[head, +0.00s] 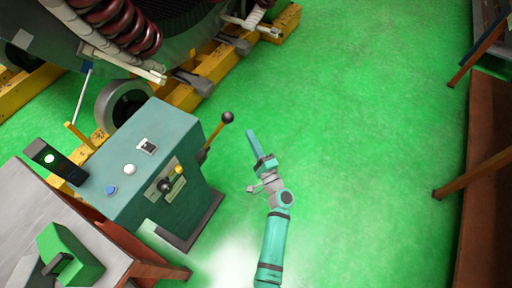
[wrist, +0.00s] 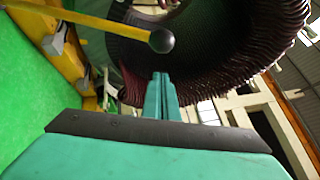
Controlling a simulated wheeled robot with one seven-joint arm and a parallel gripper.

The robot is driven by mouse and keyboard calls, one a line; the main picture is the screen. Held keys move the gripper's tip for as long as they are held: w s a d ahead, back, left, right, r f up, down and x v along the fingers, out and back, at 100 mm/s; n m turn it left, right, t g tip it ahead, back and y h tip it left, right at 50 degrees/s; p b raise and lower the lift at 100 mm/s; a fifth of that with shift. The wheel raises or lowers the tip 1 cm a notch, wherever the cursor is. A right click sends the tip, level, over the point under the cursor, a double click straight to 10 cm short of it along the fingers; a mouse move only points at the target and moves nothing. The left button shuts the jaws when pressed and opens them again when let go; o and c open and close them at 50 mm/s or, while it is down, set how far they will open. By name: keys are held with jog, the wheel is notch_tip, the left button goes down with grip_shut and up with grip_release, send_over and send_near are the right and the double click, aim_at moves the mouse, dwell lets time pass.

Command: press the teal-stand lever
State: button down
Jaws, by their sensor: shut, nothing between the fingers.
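The teal stand (head: 140,165) is at the left of the head view, with buttons and small levers on its sloped top. A yellow lever (head: 214,136) with a dark ball knob (head: 227,117) sticks up from its right side. My gripper (head: 251,134) is to the right of that knob, apart from it, with its teal fingers together and empty. In the wrist view, my shut fingers (wrist: 161,80) point forward. The yellow lever (wrist: 100,22) enters there from the upper left, and its ball knob (wrist: 162,40) appears just above the fingertips. I cannot tell the exact gap in depth.
The large stator (wrist: 215,50) with dark red coils stands behind, on yellow beams (head: 200,80). A workbench (head: 40,235) with a green device (head: 75,255) is at lower left. A brown-legged table edge is at right. Green floor (head: 370,140) between is clear.

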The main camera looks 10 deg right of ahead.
jog(key=w+a, duration=0.1)
jog(key=w+a+r, duration=0.1)
jog(key=a, duration=0.1)
jog(key=w+a, duration=0.1)
jog(key=shift+w+a+r, duration=0.15)
jog(key=shift+w+r, duration=0.1)
jog(key=shift+r, duration=0.05)
